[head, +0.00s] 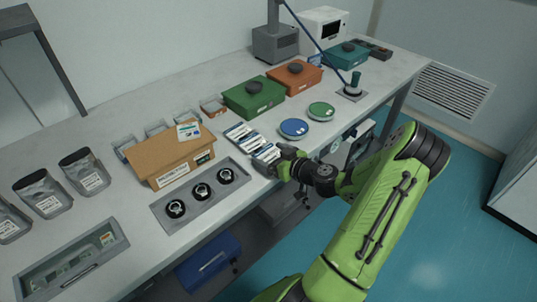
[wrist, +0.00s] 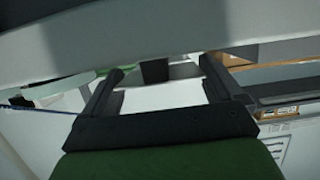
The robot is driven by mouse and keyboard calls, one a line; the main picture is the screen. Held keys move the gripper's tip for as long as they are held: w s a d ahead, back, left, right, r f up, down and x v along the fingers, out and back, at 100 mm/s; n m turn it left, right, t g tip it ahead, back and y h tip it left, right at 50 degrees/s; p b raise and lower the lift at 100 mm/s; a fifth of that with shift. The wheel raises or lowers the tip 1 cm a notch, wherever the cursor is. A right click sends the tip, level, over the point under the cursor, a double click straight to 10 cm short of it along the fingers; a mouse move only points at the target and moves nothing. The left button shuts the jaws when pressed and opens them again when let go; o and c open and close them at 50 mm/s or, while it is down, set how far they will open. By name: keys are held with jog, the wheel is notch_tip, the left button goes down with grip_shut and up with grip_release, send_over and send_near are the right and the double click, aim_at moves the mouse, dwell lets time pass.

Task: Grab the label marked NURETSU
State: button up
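Several white labels with blue bands (head: 243,134) lie in a row near the front edge of the table, left of the blue round dish. The print on them is too small to read, so I cannot tell which is marked NURETSU. My gripper (head: 279,164) is at the front end of this row, close to the nearest label (head: 266,153) and partly hiding that end. I cannot tell whether it touches the label. In the wrist view my gripper (wrist: 163,75) has its two dark fingers spread wide apart, with nothing clearly held. No label is readable there.
A cardboard box (head: 172,157) stands left of the labels, with a grey tray of black round parts (head: 202,190) before it. Green (head: 253,97) and orange (head: 295,77) boxes stand behind. Blue (head: 294,128) and green (head: 321,111) round dishes lie to the right.

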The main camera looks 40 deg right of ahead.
jog(key=shift+c, duration=1.2)
